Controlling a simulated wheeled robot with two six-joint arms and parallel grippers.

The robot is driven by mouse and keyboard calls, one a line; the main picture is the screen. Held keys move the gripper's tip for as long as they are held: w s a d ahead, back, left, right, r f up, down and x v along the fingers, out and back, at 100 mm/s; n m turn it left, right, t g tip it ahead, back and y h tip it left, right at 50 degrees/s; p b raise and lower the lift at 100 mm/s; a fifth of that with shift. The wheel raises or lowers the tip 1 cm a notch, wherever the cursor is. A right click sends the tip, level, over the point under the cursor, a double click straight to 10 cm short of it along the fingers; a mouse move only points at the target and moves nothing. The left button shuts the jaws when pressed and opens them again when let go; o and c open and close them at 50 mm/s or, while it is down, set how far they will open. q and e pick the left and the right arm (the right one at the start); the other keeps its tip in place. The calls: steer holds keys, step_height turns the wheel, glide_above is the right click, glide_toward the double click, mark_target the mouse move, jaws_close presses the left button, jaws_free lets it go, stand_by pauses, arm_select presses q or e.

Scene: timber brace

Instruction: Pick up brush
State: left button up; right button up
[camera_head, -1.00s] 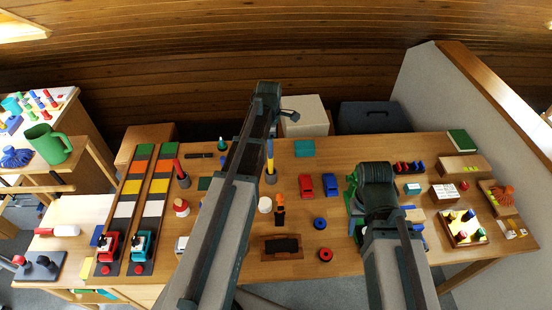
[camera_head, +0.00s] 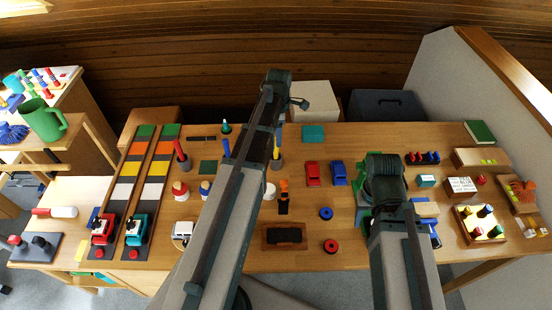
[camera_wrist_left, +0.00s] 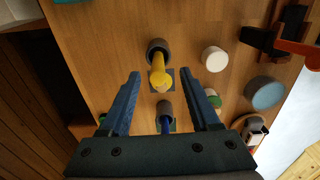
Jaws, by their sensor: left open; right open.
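The left wrist view shows a yellow-handled tool (camera_wrist_left: 158,72) standing upright in a dark round holder (camera_wrist_left: 157,46). A blue-handled tool (camera_wrist_left: 165,120) stands in a holder nearer my gripper. I cannot tell which tool is the brush, as no bristles show. My left gripper (camera_wrist_left: 160,78) is open and empty, its two blue fingers on either side of the yellow tool, apart from it. In the head view the blue handle (camera_head: 227,148) shows left of my left arm, which partly hides the yellow tool's holder (camera_head: 276,164). My right gripper is hidden by my right arm.
A red-handled tool (camera_head: 180,150) stands in another holder. A white cylinder (camera_wrist_left: 214,58) and a blue-topped disc (camera_wrist_left: 265,92) are close to the left gripper. A grey partition (camera_head: 455,90) bounds the right side.

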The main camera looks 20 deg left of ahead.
mark_target(276, 148)
arm_select(q)
step_height(276, 148, down, 3)
steer(key=shift+r+b, duration=0.1)
steer(key=shift+b, duration=0.75)
arm_select(e)
step_height(276, 148, down, 3)
steer(key=shift+r, duration=0.15)
arm_select(q)
steer(key=f+b, duration=0.2)
steer(key=a+f+b, duration=0.1)
steer(key=f+b, duration=0.1)
steer(key=shift+f, duration=0.1)
steer(key=shift+f+b, duration=0.55)
steer(key=shift+b, duration=0.1)
steer(key=shift+r, duration=0.1)
arm_select(e)
step_height(276, 148, down, 5)
steer(key=shift+f, duration=0.1)
arm_select(q)
jaws_close()
